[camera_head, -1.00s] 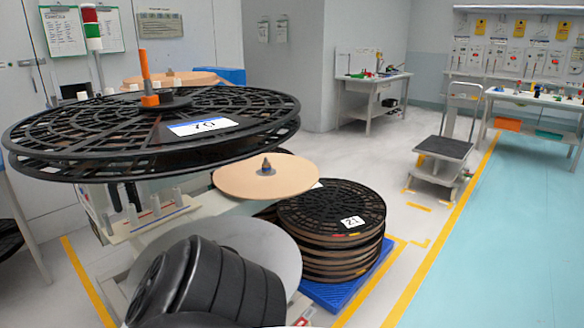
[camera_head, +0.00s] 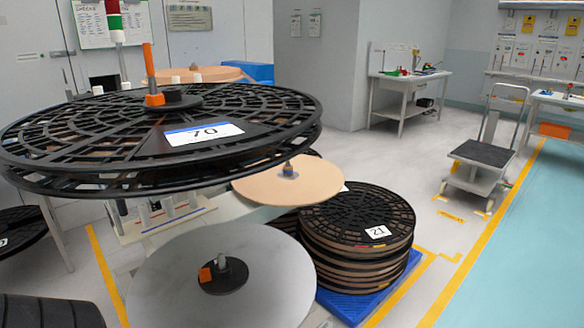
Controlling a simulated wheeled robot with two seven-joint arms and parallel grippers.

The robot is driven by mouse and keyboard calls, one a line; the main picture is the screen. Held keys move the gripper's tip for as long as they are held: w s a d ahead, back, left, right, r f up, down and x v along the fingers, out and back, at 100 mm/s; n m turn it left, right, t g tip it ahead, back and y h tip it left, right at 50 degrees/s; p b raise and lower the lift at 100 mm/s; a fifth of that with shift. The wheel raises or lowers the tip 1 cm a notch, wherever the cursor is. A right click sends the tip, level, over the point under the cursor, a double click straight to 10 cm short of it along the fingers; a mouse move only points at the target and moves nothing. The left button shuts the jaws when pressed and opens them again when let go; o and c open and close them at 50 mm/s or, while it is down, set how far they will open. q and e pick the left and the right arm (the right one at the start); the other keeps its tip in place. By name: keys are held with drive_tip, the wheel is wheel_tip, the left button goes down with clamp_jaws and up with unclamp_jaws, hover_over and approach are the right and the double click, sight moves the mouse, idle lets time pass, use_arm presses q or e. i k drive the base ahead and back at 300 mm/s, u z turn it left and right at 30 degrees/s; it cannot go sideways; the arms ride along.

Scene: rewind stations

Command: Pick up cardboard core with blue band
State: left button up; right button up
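I cannot make out a cardboard core with a blue band in the head view. A tan disc (camera_head: 270,187) lies flat below the large black reel, and a small grey-blue hub (camera_head: 289,170) stands at its centre. Neither of my grippers shows.
A large black reel labelled 70 (camera_head: 100,145) overhangs the left. A stack of black-topped reels labelled 21 (camera_head: 358,215) stands on a blue pallet (camera_head: 372,297). A cart (camera_head: 480,155) and a workbench (camera_head: 405,85) stand beyond. Floor right of the pallet is clear.

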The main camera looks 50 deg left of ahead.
sight(287, 173)
drive_tip(key=i, duration=2.95)
drive_tip(key=u, duration=2.95)
